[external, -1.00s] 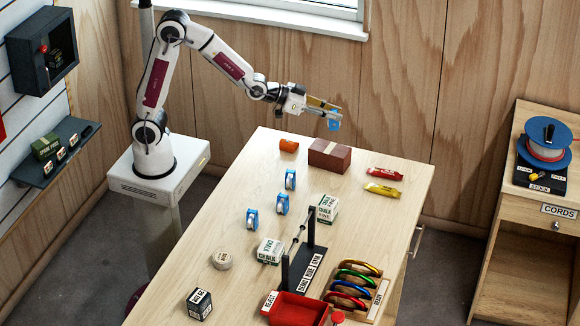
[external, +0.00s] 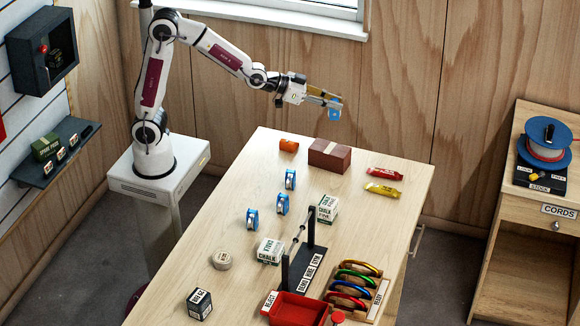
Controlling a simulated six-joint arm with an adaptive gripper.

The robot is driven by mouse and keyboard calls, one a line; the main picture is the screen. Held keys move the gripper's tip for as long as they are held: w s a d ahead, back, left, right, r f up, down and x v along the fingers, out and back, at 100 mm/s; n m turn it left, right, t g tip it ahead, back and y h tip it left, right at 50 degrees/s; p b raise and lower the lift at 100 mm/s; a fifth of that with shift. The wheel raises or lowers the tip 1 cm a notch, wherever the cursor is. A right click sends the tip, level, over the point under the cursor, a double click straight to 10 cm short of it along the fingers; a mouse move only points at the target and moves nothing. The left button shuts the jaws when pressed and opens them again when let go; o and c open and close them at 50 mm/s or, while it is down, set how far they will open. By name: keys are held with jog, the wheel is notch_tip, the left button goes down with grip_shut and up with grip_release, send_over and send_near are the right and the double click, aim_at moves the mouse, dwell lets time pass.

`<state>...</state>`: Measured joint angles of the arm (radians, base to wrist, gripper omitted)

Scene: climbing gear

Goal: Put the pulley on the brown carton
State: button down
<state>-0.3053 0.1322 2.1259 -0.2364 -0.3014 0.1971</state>
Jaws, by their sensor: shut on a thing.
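My gripper (external: 325,102) is shut on a blue pulley (external: 334,114) and holds it in the air at the far end of the table. The brown carton (external: 330,156), a reddish-brown box with a pale strip across its top, stands on the table below. In the picture the pulley shows just above the carton with a clear gap between them. Exactly how it lines up over the carton in depth, I cannot tell. The fingers partly hide the pulley. Several more blue pulleys, such as the one nearest the carton (external: 290,180), stand on the table.
An orange item (external: 289,145) lies left of the carton. Red (external: 385,173) and yellow (external: 383,190) packets lie to its right. Chalk boxes (external: 270,251), a dark stand (external: 302,268), a red tray (external: 297,309) and coloured carabiners (external: 358,275) fill the nearer table.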

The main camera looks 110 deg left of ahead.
jog(key=shift+d, duration=0.15)
jog(key=shift+d+r, duration=0.2)
jog(key=shift+d, duration=1.2)
send_over(328, 148)
notch_tip(328, 148, down, 6)
jog(key=shift+f, duration=0.15)
jog(key=shift+f, duration=1.9)
jog(key=shift+f, duration=0.1)
jog(key=c, duration=1.8)
grip_release()
